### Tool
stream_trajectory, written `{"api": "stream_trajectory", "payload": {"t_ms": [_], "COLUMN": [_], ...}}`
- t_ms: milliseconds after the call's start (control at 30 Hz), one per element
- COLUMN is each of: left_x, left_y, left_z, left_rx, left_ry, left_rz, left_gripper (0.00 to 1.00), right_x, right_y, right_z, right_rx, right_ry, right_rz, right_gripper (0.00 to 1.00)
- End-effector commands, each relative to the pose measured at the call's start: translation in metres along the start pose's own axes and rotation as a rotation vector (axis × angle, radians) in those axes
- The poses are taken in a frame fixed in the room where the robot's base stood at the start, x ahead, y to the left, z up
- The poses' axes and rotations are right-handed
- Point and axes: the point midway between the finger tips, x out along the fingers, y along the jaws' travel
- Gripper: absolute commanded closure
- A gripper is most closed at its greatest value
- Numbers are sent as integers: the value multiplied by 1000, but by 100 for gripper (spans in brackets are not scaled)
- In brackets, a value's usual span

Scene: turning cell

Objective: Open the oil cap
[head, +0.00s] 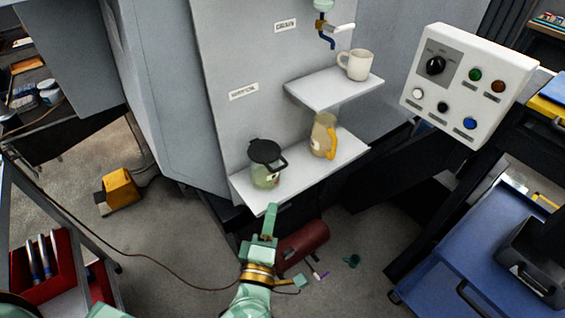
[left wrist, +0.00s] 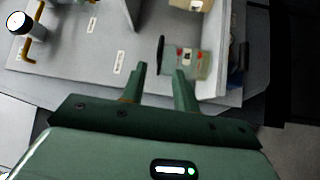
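A black cap (head: 265,151) with a side handle sits on a greenish see-through oil container (head: 266,176) on the lower white shelf. Whether the cap is loose or seated I cannot tell. In the left wrist view the cap (left wrist: 161,53) shows edge-on beside the container body (left wrist: 187,62), which bears red and dark marks. My left gripper (head: 271,210) is just in front of the shelf's front edge, below and apart from the container. In the left wrist view its two fingers (left wrist: 161,75) are spread with nothing between them.
A jug with a yellow handle (head: 324,136) stands right of the container on the lower shelf (head: 300,172). A mug (head: 356,64) is on the upper shelf (head: 325,89). A control box (head: 467,84) is at right. A red cylinder (head: 302,243) lies on the floor below.

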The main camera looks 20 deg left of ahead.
Motion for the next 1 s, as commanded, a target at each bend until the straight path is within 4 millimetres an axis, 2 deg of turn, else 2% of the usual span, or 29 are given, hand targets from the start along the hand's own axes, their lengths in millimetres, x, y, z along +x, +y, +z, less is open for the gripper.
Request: {"api": "stream_trajectory", "payload": {"t_ms": [133, 300, 500, 700, 967, 1000], "left_x": [38, 82, 121, 138, 140, 140], "left_y": [2, 0, 0, -1, 0, 0], "left_z": [0, 0, 0, 0, 0, 0], "left_rx": [1, 3, 4, 5, 5, 5], "left_ry": [1, 0, -1, -2, -2, -2], "left_rz": [5, 4, 3, 1, 1, 1], "left_gripper": [70, 70, 70, 70, 70, 73], "right_x": [0, 2, 5, 6, 6, 6], "right_y": [0, 5, 8, 9, 8, 8], "right_z": [4, -2, -4, -4, -3, -3], "right_rx": [-1, -1, 1, 2, 1, 1], "right_ry": [-7, 2, 7, 6, 5, 5], "right_rz": [0, 7, 10, 11, 11, 11], "right_gripper": [64, 64, 64, 64, 64, 64]}}
